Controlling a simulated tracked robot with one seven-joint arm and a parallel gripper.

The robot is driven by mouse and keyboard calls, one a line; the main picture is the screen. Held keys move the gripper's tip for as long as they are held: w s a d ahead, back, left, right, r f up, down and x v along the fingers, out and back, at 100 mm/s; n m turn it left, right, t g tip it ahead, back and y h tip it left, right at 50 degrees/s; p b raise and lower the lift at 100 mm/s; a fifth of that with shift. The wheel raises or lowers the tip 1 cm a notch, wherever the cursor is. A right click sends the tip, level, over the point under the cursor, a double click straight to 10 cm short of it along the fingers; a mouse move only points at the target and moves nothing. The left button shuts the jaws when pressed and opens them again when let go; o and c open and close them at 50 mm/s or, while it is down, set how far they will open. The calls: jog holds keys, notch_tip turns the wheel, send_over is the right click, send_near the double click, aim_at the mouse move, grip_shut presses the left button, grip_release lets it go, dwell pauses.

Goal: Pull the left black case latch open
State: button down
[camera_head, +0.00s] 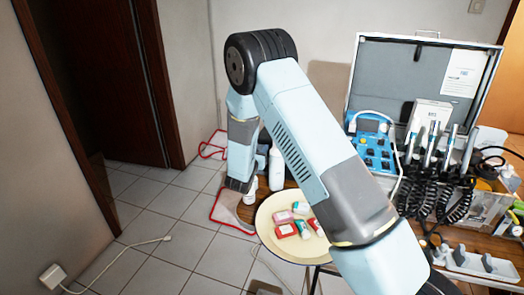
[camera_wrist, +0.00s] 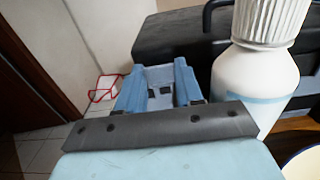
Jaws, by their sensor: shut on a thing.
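The black case (camera_wrist: 175,34) lies behind my gripper in the wrist view, with its dark handle at the top right. My gripper (camera_wrist: 156,72) has its blue-grey fingers at the left part of the case's near side. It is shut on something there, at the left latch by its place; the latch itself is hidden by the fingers. I cannot tell how far the latch is turned. In the head view my arm hides the case and the gripper's tips.
A white bottle (camera_wrist: 262,85) stands close to the right of my gripper. A round tray (camera_head: 266,222) with small boxes is nearby in the head view. An open dental case (camera_head: 425,62) with instruments stands at the right.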

jog(key=shift+s+f, duration=0.35)
jog(key=shift+f, duration=0.05)
jog(key=shift+s+a+f, duration=0.25)
jog(key=shift+s+f, duration=0.6)
jog(key=shift+f, duration=0.3)
jog(key=c, duration=1)
grip_release()
jog(key=shift+c, duration=0.2)
jog(key=o, duration=0.3)
jog(key=shift+w+a+r, duration=0.1)
